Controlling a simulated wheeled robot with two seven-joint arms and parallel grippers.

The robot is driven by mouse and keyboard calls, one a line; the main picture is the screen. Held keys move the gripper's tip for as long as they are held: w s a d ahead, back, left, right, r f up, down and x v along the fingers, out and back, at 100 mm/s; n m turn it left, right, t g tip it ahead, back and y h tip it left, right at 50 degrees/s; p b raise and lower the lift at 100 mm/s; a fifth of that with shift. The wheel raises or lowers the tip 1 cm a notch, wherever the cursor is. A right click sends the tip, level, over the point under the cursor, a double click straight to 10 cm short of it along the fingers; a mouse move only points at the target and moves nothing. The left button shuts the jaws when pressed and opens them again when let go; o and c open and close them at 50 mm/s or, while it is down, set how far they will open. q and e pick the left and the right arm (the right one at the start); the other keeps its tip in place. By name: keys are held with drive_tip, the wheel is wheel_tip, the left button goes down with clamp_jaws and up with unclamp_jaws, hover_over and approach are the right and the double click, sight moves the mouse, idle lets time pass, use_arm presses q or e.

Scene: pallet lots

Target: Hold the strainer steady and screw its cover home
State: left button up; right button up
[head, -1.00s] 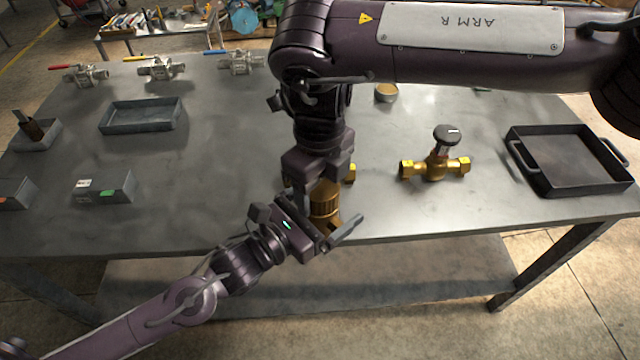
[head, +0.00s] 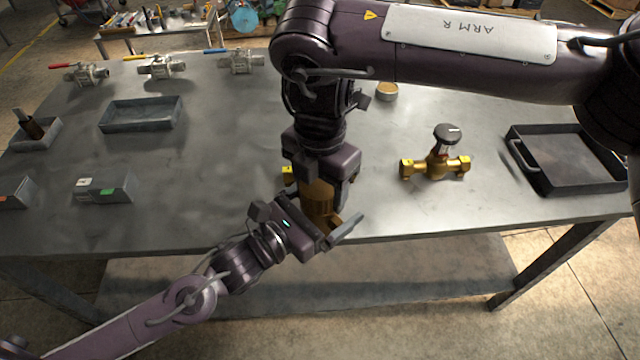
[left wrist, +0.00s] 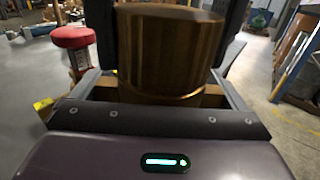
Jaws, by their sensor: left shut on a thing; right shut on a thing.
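The brass strainer (head: 318,207) stands near the front edge of the table, between my two grippers. My left gripper (head: 330,236) comes in from the front left and is shut on the strainer's body. In the left wrist view the brass cylinder (left wrist: 170,50) fills the space between the dark fingers. My right gripper (head: 322,178) points down from above and is shut on the top of the strainer, where the cover is. The fingers hide most of the cover, so its seating cannot be seen.
A brass valve with a black knob (head: 437,160) stands to the right. A dark tray with handles (head: 545,185) is at the far right. A grey tray (head: 142,128), small bins and several steel valves (head: 161,68) are at the left and back. A small round tin (head: 386,92) stands behind.

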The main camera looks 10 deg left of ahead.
use_arm(q)
drive_tip(key=shift+r, duration=0.1)
use_arm(e)
drive_tip(key=o, duration=1.2)
wheel_tip(320, 180, up, 12)
